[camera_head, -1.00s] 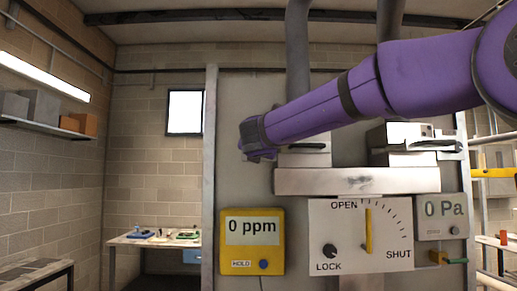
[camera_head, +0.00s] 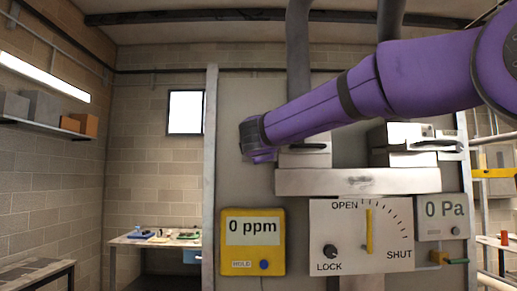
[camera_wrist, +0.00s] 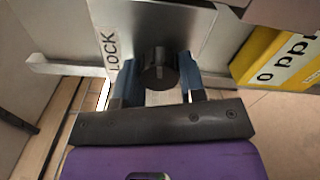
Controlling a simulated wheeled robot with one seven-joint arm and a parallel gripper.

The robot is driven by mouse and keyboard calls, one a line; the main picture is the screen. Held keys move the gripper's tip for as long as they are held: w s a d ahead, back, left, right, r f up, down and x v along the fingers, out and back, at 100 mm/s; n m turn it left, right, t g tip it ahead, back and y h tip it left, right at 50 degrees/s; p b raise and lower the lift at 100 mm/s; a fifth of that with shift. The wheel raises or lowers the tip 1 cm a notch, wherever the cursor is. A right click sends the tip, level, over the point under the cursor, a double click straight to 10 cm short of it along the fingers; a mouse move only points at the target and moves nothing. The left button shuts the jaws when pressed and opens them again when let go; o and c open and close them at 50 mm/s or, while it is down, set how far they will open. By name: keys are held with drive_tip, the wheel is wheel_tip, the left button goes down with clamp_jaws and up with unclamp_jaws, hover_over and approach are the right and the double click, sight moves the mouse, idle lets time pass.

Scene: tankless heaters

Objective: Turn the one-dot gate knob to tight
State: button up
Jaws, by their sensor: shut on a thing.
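A dark round knob (camera_wrist: 158,70) sits on a pale plate next to the word LOCK in the wrist view. My gripper (camera_wrist: 158,84) has its two blue-grey fingers on either side of this knob, shut on it. In the head view a dark knob (camera_head: 330,251) shows above LOCK at the lower left of a white dial plate (camera_head: 375,260). A yellow lever (camera_head: 369,230) on that plate stands upright, between OPEN and SHUT. My arm's end is at the upper left of the plate there, and the fingers are not clear. I cannot make out any dots on the knob.
A yellow meter (camera_head: 252,257) reading 0 ppm hangs left of the dial plate. A grey meter (camera_head: 442,216) reading 0 Pa is at its right. A pale ledge (camera_head: 357,182) juts out above the plate. A workbench (camera_head: 155,241) stands at the back left.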

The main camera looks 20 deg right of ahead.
drive_tip(key=m, duration=0.6)
idle(0.6)
drive_tip(key=shift+f, duration=0.1)
drive_tip(key=o, duration=0.9)
drive_tip(key=v, duration=1)
drive_tip(key=shift+s+a, duration=0.15)
drive_tip(key=shift+s, duration=0.25)
